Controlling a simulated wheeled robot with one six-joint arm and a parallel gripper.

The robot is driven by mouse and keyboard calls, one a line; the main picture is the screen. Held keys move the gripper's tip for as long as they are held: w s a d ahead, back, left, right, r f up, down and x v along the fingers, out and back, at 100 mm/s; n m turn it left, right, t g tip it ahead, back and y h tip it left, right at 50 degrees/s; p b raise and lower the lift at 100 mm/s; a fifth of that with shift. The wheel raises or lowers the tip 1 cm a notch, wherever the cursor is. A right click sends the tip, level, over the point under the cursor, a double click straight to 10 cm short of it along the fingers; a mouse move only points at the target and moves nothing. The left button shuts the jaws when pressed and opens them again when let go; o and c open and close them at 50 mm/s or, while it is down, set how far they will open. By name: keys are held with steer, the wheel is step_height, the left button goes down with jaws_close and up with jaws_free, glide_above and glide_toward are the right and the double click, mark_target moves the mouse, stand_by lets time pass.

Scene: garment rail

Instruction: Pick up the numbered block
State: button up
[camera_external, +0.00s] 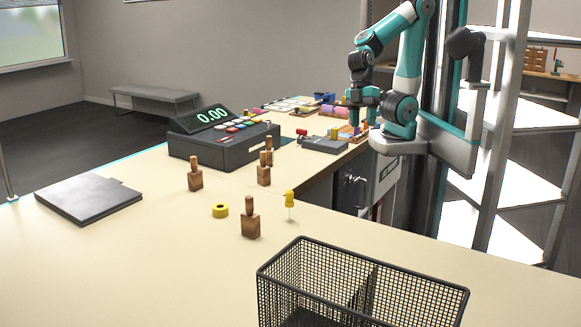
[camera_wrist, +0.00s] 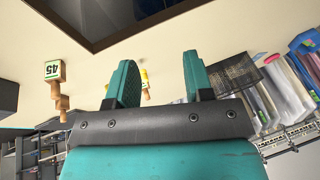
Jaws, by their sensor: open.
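In the wrist view, a small wooden block (camera_wrist: 53,70) with a pale face marked "45" in a green border is at the left. Other wooden pieces show just below it, and I cannot tell whether they are joined to it. In the external view several brown wooden pieces with knob handles stand on the counter, including a front one (camera_external: 250,222) and a left one (camera_external: 194,178). No number is readable there. My gripper (camera_external: 358,120) is over the far right part of the counter, apart from these pieces. In the wrist view its teal fingers (camera_wrist: 157,65) are spread and empty.
A black wire basket (camera_external: 365,275) stands at the counter's front right. A cash register (camera_external: 222,148), a dark flat pad (camera_external: 88,198), a yellow ring (camera_external: 220,210) and a yellow pin-like item (camera_external: 290,200) share the counter (camera_external: 120,260). Its left front is clear.

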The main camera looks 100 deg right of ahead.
steer(key=shift+s+d+r+m+g, duration=0.1)
steer(key=shift+s+r+m+g, duration=0.15)
steer(key=shift+s, duration=0.35)
steer(key=shift+s+d+r+m+g, duration=0.1)
steer(key=shift+s+r+m+g, duration=0.1)
steer(key=shift+s, duration=0.4)
steer(key=shift+o, duration=0.6)
steer(key=shift+w, duration=0.1)
